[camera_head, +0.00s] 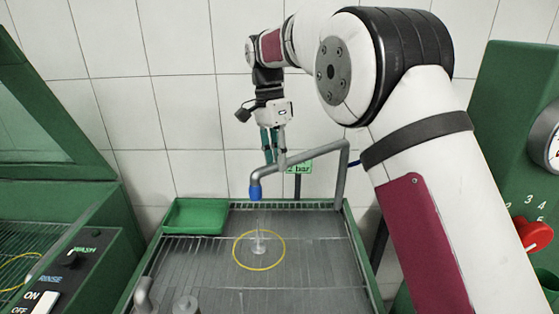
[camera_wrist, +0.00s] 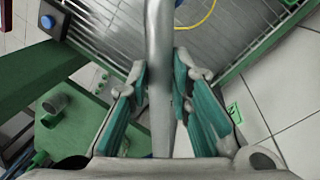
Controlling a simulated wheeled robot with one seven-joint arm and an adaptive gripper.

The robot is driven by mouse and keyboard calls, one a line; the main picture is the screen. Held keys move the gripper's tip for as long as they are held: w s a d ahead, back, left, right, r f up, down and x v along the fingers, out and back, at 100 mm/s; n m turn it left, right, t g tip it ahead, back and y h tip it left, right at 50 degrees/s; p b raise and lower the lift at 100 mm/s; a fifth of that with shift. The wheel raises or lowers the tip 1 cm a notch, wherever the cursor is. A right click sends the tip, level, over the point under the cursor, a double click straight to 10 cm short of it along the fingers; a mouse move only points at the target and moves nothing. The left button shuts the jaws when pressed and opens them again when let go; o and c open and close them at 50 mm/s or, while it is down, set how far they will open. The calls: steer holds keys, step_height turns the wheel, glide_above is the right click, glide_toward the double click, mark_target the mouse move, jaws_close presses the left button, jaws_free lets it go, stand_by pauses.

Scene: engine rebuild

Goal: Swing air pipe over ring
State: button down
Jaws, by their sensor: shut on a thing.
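The grey air pipe (camera_head: 305,157) rises from the back right of the tray and runs left to a bent-down end with a blue nozzle (camera_head: 256,192). A yellow ring (camera_head: 282,250) is on the slatted tray around a small clear, pale piece (camera_head: 259,243). The nozzle hangs above it, nearly in line with the ring's middle in the head view; depth is hard to judge. My gripper (camera_head: 275,158) points down and is shut on the pipe near its bend. In the wrist view the pipe (camera_wrist: 160,50) runs between my green fingers (camera_wrist: 163,85). The nozzle is hidden there.
The slatted tray (camera_head: 330,265) has a green rim and a green bin (camera_head: 195,216) at its back left. Grey fittings (camera_head: 186,304) stand at its front left. A green control box (camera_head: 70,262) is at left; a cabinet with a red knob (camera_head: 533,236) is at right.

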steer(key=shift+w+r, duration=0.15)
steer(key=shift+w, duration=0.05)
steer(key=c, duration=1.4)
jaws_free()
steer(key=shift+c, duration=0.2)
steer(key=v, duration=0.7)
steer(key=shift+r, duration=0.2)
steer(key=shift+a, duration=0.1)
